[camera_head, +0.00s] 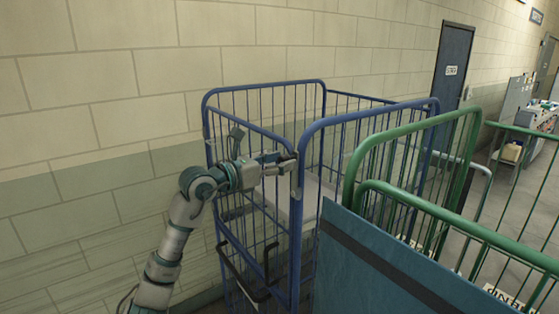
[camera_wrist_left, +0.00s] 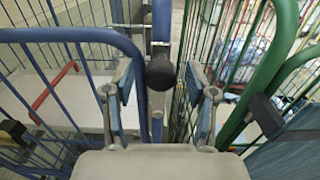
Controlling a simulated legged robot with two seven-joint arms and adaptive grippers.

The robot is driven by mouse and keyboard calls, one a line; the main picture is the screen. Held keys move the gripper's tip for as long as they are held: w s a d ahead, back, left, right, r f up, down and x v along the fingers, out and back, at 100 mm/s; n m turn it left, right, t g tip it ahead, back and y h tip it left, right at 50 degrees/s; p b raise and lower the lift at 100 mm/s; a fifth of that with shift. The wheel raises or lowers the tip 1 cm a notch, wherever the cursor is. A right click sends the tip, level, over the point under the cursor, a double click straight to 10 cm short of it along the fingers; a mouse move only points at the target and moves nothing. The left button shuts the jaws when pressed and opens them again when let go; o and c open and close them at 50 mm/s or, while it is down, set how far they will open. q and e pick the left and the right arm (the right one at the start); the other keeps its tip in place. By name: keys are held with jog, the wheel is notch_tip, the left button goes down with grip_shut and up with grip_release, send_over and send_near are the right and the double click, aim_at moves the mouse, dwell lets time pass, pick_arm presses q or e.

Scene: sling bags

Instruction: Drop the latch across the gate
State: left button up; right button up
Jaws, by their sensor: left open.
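The blue wire cage has a gate panel (camera_head: 245,205) on its near left side, beside a thick blue corner post (camera_head: 296,230). My left gripper (camera_head: 284,158) is at the top of this panel, close to the post. In the left wrist view the open left gripper (camera_wrist_left: 160,78) has a black round knob (camera_wrist_left: 160,71) between its fingers, with no clear grip on it. The knob sits in front of an upright blue bar (camera_wrist_left: 161,22), which seems to be the latch. Its lower part is hidden behind the gripper. My right gripper is not in view.
A green wire cage (camera_head: 415,160) stands right of the blue one. A teal panel with a dark band (camera_head: 375,265) fills the near right. The block wall (camera_head: 110,110) runs behind my left arm. A blue door (camera_head: 452,65) and a cluttered bench are farther back.

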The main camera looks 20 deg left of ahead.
pick_arm(q)
jog(key=shift+a, duration=0.1)
grip_shut()
jog(key=shift+a, duration=0.1)
